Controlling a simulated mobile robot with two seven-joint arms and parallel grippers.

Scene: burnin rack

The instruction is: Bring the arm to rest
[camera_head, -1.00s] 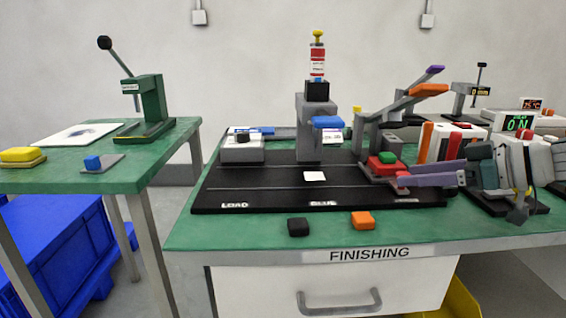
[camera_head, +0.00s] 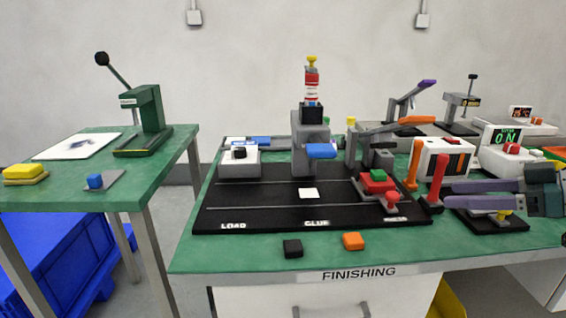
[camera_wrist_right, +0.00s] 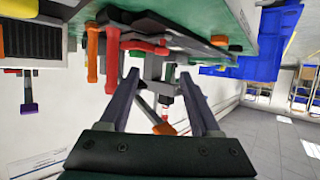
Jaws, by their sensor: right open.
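My right gripper (camera_head: 450,194) comes in from the right in the head view. Its two purple-grey fingers are apart, with nothing visible between them. It is right of the black fixture board (camera_head: 255,213) and close to the upright red handle (camera_head: 437,185). In the right wrist view the open fingers (camera_wrist_right: 160,75) point towards the bench, with red and orange handles beyond them. My left gripper is not in view.
The press with the orange lever (camera_head: 415,120) stands behind a red-and-green piece (camera_head: 375,181). A white box (camera_head: 445,160) and a lit display unit (camera_head: 503,155) stand near my right arm. Black (camera_head: 292,248) and orange (camera_head: 353,241) blocks lie at the front edge.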

